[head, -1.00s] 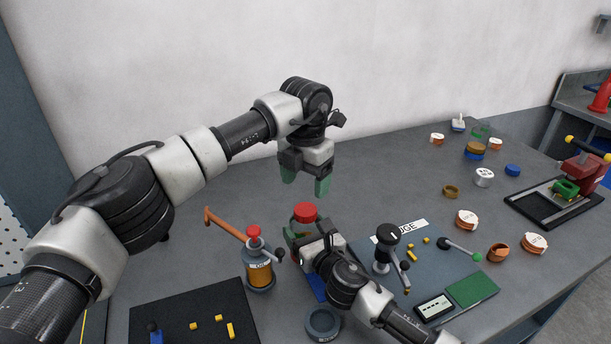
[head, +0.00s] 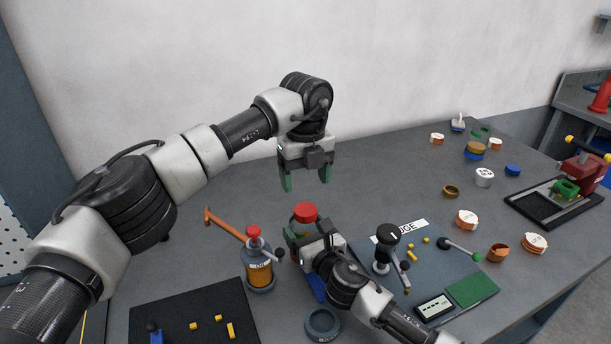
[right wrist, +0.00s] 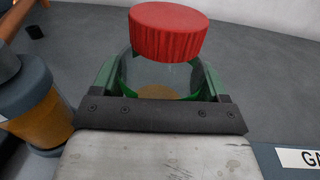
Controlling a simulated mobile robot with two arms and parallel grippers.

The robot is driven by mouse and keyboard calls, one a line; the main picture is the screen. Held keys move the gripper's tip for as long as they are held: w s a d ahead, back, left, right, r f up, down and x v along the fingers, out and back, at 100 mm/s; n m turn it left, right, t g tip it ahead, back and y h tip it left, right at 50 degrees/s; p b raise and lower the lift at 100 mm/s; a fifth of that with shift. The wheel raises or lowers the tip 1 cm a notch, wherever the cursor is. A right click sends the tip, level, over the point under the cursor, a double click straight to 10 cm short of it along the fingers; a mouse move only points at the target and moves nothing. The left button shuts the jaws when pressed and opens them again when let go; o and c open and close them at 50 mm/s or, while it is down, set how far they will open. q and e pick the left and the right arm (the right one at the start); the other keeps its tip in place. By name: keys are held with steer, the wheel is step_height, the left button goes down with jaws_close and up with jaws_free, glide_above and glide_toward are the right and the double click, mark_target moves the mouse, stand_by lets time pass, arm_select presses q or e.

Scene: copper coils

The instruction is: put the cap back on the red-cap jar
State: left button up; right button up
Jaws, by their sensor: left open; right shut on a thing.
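The jar (right wrist: 160,78) is clear, with something yellowish-brown low inside. My right gripper (head: 303,240) is shut around it, and its green fingers show on both sides of the jar in the right wrist view. The red cap (right wrist: 168,32) is at the jar's mouth, and I cannot tell whether it is seated. In the head view the cap (head: 305,211) shows above my right gripper, which hides most of the jar. My left gripper (head: 306,181) is open and empty above the cap, fingers pointing down, apart from it.
A red-topped oil bottle (head: 260,272) stands left of the jar, with an orange-handled tool (head: 226,226) behind it. A dark ring-shaped dish (head: 322,323) is in front. A gauge stand (head: 388,240) is at the right. The table's back left is clear.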

mark_target(305, 209)
arm_select(q)
steer(key=shift+f, duration=0.1)
steer(key=shift+f, duration=3.95)
steer(key=shift+c, duration=0.5)
steer(key=c, duration=0.8)
steer(key=m, duration=0.5)
steer(key=shift+c, duration=0.2)
steer(key=m, duration=1.7)
steer(key=o, duration=1)
